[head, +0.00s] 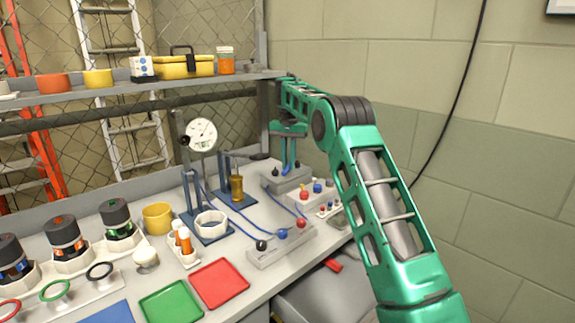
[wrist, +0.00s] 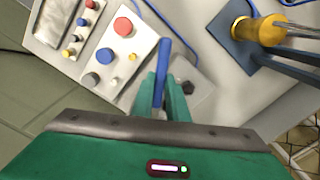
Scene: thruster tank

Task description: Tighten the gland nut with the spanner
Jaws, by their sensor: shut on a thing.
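My gripper (head: 290,166) points down at the back right of the bench, over a small grey block. In the wrist view my gripper's two green fingers (wrist: 163,98) are closed on a slim blue bar, which looks like the handle of the spanner (wrist: 162,68). I cannot make out its jaw end. A brass-coloured cylindrical fitting, seemingly with the gland nut (head: 237,188), stands upright on a blue base, left of my gripper and apart from it. The fitting also shows at the upper right of the wrist view (wrist: 264,31). Its threads are not visible.
A grey control box with coloured knobs (head: 281,246) stands in front, with blue cables behind it. A dial gauge (head: 202,135) stands left of the fitting. Red (head: 219,284) and green (head: 171,303) trays lie nearer. A shelf (head: 130,87) overhangs the back; a wall (head: 500,130) is at right.

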